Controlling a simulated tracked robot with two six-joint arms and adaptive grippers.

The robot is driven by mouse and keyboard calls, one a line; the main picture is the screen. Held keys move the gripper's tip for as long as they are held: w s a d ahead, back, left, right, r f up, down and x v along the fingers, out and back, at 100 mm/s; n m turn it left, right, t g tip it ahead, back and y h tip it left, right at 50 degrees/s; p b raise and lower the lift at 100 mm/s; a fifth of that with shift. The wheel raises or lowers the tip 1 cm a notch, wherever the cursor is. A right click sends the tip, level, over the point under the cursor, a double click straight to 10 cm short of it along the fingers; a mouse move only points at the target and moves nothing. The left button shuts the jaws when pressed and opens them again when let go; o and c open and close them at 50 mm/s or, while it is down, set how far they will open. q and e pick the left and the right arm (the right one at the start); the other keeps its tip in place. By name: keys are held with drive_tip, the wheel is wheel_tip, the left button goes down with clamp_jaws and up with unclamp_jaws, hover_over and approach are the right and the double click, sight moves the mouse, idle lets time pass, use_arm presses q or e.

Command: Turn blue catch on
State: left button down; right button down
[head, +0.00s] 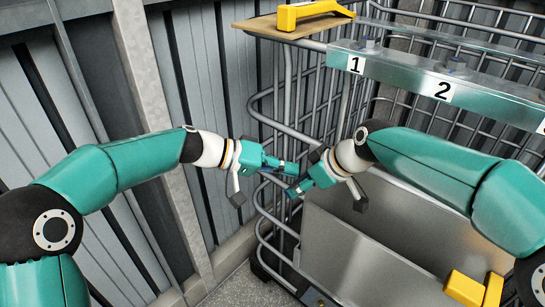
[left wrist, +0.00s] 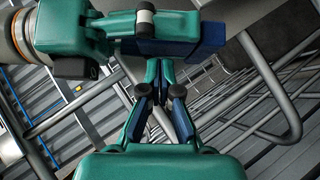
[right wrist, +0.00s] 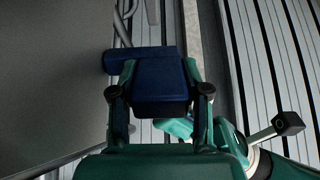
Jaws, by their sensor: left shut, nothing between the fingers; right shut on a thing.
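The blue catch (right wrist: 159,82) is a dark blue block with a rounded bar across its far end. My right gripper (right wrist: 160,95) is shut on it, one finger on each side. In the left wrist view the catch (left wrist: 190,34) juts out from my right gripper, above my left fingertips. My left gripper (left wrist: 161,92) is shut and empty, its tips just below the catch; I cannot tell whether they touch it. In the head view my left gripper (head: 286,164) and right gripper (head: 296,188) meet at the rack's left edge, largely hiding the catch.
A tubular metal rack (head: 268,112) stands beside and behind the grippers. A metal panel (head: 350,250) lies below my right arm. A ribbed grey wall (head: 185,70) is at left.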

use_arm(q)
drive_tip(key=shift+s+d+f, duration=0.2)
drive_tip(key=shift+d, duration=0.1)
use_arm(e)
drive_tip(key=shift+w+d+r, duration=0.15)
use_arm(q)
drive_tip(key=shift+s+d+f, duration=0.45)
drive_tip(key=shift+d, duration=0.05)
drive_tip(key=shift+y, duration=0.3)
use_arm(e)
drive_tip(key=c, duration=0.9)
unclamp_jaws()
use_arm(q)
drive_tip(key=shift+w, duration=0.1)
use_arm(e)
drive_tip(key=o, duration=0.4)
drive_tip(key=shift+c, duration=0.2)
use_arm(q)
drive_tip(key=shift+r, duration=0.1)
